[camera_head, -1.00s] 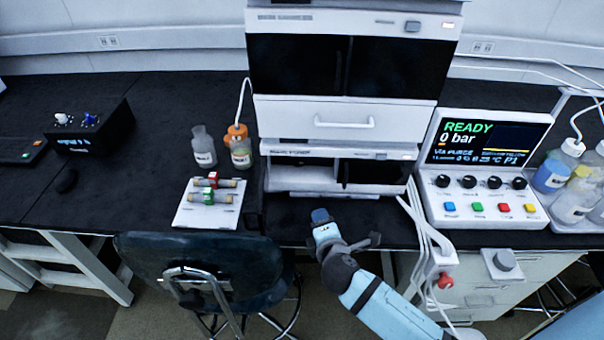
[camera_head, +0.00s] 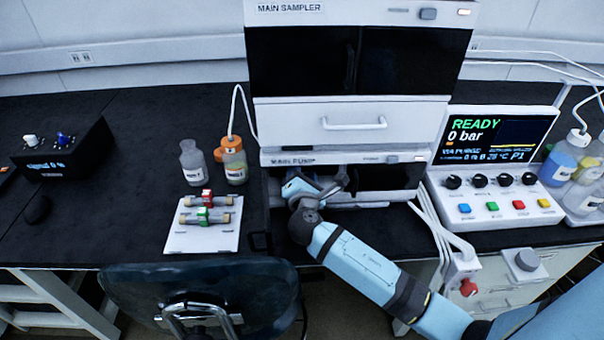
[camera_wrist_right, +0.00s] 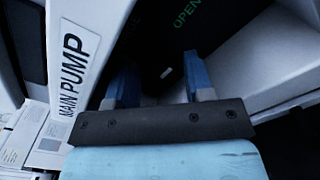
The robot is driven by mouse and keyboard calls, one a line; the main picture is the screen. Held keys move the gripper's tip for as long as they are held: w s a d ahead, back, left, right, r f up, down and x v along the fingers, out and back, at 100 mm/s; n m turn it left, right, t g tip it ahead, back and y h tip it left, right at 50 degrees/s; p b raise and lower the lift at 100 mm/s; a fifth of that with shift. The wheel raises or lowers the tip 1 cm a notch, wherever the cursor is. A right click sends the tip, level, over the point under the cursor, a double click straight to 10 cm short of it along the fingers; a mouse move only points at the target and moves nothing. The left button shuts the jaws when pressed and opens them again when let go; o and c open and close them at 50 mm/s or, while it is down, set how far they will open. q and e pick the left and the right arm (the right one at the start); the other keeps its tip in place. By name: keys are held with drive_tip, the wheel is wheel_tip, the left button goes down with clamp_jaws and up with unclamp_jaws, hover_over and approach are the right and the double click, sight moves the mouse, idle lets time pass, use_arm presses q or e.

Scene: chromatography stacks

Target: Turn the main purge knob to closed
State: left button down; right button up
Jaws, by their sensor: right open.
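The main pump (camera_head: 340,158) is the low white unit under the main sampler in the head view. My right gripper (camera_head: 318,178) reaches into the left part of its dark front recess. In the right wrist view the gripper (camera_wrist_right: 160,78) is open, its two blue fingers apart inside the recess. The MAIN PUMP label (camera_wrist_right: 76,60) is left of the fingers, and a green OPEN marking (camera_wrist_right: 188,14) shows above them. The purge knob itself cannot be made out; the recess is dark and the gripper covers part of it. My left gripper is not in view.
The main sampler (camera_head: 355,110) sits above the pump. A control panel (camera_head: 490,185) with knobs and coloured buttons stands to the right, with white tubes between. A column tray (camera_head: 205,240) and bottles (camera_head: 193,163) are left; a chair (camera_head: 205,290) stands in front.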

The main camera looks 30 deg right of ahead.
drive_tip(key=c, duration=0.7)
drive_tip(key=shift+o, duration=0.2)
